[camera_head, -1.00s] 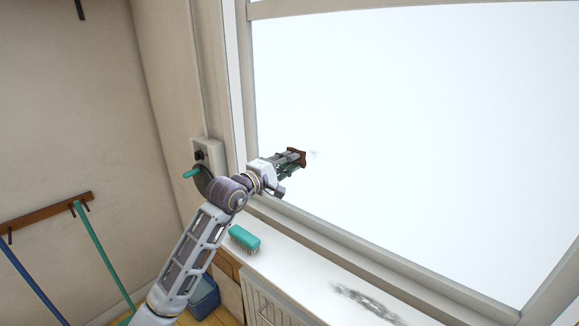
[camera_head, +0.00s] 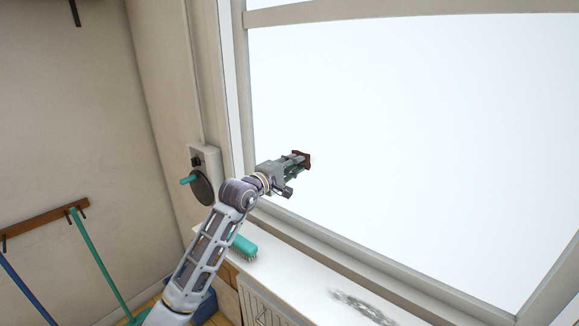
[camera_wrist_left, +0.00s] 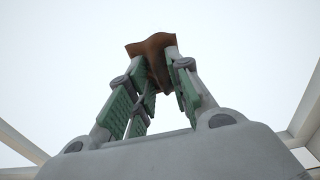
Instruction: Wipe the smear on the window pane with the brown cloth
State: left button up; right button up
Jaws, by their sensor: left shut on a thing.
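The brown cloth (camera_head: 304,158) is held at the tip of my left gripper (camera_head: 298,161), up against or very near the window pane (camera_head: 420,130). In the left wrist view the cloth (camera_wrist_left: 155,50) is pinched between the fingers (camera_wrist_left: 153,70) and spreads out past their tips. Only a very faint trace of the smear (camera_head: 314,158) shows just right of the cloth; the cloth may hide more of it. I cannot tell whether the cloth touches the glass. My right gripper is not in view.
A teal brush (camera_head: 244,247) lies on the white sill (camera_head: 300,277), partly behind my arm. A dark grey smudge (camera_head: 362,306) marks the sill. A wall fitting with a teal handle (camera_head: 190,180) is left of the window. Broom handles hang from a wooden rail (camera_head: 40,220).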

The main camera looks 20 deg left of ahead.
aim_at(328, 163)
pick_arm(q)
jog(key=shift+x, duration=0.85)
jog(key=shift+x, duration=0.95)
dwell(0.9)
jog(key=shift+d, duration=0.2)
jog(key=shift+s+d, duration=0.4)
jog(key=shift+d, duration=0.45)
jog(key=shift+s+d, duration=0.4)
jog(key=shift+d, duration=0.5)
jog(key=shift+s+d, duration=0.25)
jog(key=shift+d, duration=0.65)
jog(key=shift+s+d, duration=0.3)
jog(key=shift+d, duration=0.65)
